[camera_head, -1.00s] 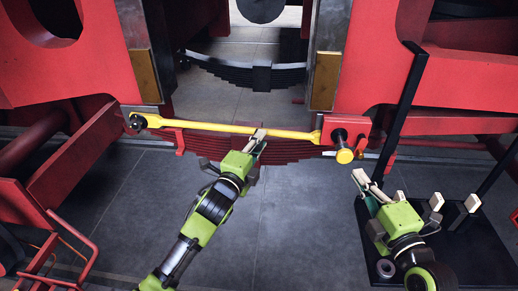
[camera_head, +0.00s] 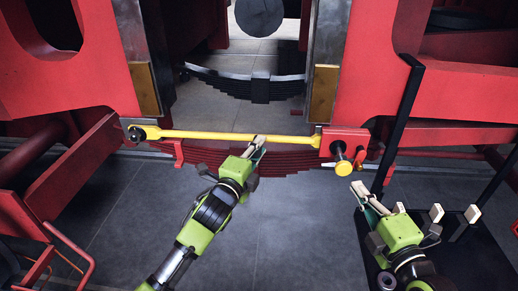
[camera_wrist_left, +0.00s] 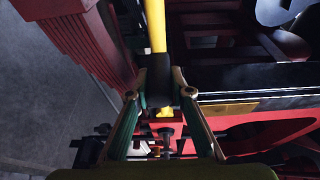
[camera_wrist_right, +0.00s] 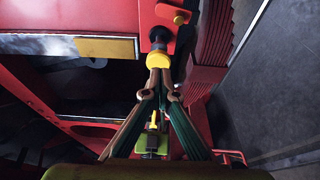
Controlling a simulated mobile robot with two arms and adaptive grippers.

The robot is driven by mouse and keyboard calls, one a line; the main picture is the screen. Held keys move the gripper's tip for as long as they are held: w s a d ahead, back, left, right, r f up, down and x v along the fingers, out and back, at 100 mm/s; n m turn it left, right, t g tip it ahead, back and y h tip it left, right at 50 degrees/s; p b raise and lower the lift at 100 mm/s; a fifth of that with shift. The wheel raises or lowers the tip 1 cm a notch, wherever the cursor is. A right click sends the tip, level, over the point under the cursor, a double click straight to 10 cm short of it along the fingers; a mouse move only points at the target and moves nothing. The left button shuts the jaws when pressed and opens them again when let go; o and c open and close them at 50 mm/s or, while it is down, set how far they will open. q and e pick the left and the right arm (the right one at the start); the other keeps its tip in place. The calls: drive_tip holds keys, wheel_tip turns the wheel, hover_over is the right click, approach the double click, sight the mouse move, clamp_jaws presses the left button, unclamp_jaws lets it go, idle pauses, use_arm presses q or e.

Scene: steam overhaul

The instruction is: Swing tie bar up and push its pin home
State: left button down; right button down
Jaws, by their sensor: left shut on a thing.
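The yellow tie bar (camera_head: 210,134) spans the gap between the red frames. Its left end sits on a dark pivot (camera_head: 135,135). Its right end meets the red bracket (camera_head: 346,137), where it is partly hidden. My left gripper (camera_head: 258,142) is shut on the bar right of its middle; the left wrist view shows the bar (camera_wrist_left: 156,28) between the fingers. The pin's yellow knob (camera_head: 343,168) stands out from the bracket on a dark shaft. My right gripper (camera_head: 364,190) appears shut and empty, below and right of the knob (camera_wrist_right: 156,60); its fingertips point at it.
A black tray (camera_head: 455,262) with black posts and several pale-topped pegs stands at the right, close to my right arm. A small red handle (camera_head: 358,160) sits beside the knob. A dark leaf spring (camera_head: 262,87) lies behind the bar. The grey floor in front is clear.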

sight(350, 171)
use_arm(q)
drive_tip(key=shift+w+a+r, duration=0.1)
drive_tip(key=shift+a+r, duration=0.05)
drive_tip(key=shift+r, duration=0.7)
use_arm(e)
drive_tip(key=shift+x, duration=2)
drive_tip(key=shift+a+r, duration=0.1)
drive_tip(key=shift+r, duration=0.05)
drive_tip(key=shift+w, duration=2)
use_arm(q)
drive_tip(key=c, duration=1.7)
unclamp_jaws()
drive_tip(key=shift+f, duration=0.15)
use_arm(e)
drive_tip(key=v, duration=0.7)
use_arm(q)
drive_tip(key=shift+s+f, duration=0.2)
use_arm(e)
drive_tip(key=shift+s+a, duration=0.15)
drive_tip(key=shift+a, duration=0.05)
